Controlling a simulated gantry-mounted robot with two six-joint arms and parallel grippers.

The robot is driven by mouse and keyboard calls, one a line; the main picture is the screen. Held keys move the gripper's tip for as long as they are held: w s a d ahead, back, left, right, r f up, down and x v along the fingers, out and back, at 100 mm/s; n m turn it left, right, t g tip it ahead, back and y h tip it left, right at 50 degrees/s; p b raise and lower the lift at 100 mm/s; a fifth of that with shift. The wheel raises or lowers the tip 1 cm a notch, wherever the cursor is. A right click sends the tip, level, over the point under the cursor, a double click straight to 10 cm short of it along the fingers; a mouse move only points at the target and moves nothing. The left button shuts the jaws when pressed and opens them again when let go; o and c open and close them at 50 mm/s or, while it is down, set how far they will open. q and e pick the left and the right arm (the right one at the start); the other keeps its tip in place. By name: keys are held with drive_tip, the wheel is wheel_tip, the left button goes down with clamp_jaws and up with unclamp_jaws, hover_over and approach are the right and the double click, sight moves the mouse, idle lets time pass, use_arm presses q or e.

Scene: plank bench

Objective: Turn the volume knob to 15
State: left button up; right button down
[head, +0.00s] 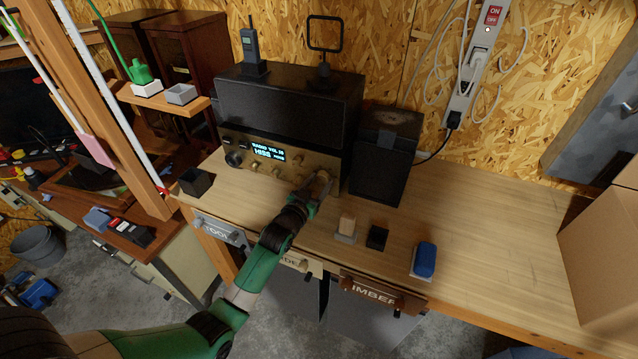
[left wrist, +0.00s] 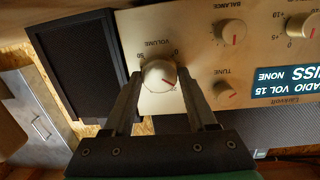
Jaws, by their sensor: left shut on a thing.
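The radio (head: 270,160) stands at the back of the bench, with its brass-coloured front panel facing me. The volume knob (left wrist: 159,74) is a round cream knob under the label VOLUME, with a red pointer mark, in the left wrist view, where the panel appears upside down. The lit display (left wrist: 286,80) reads RADIO VOL 15; it also shows in the head view (head: 267,152). My left gripper (head: 318,186) is at the panel's right end, its fingers (left wrist: 158,80) shut on the volume knob, one on each side. In the head view my gripper hides the knob.
The balance knob (left wrist: 229,32) and tune knob (left wrist: 224,94) sit close beside the gripper. A black speaker (head: 378,165) stands right of the radio. A dark box (head: 195,181), a wooden block (head: 346,226) and a blue sponge-like block (head: 424,260) lie on the bench.

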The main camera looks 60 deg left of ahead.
use_arm(q)
drive_tip(key=o, duration=1.4)
drive_tip(key=shift+c, duration=0.2)
drive_tip(key=p+v, duration=0.2)
drive_tip(key=v, duration=0.9)
drive_tip(key=shift+s+d, duration=0.2)
drive_tip(key=shift+s, duration=0.05)
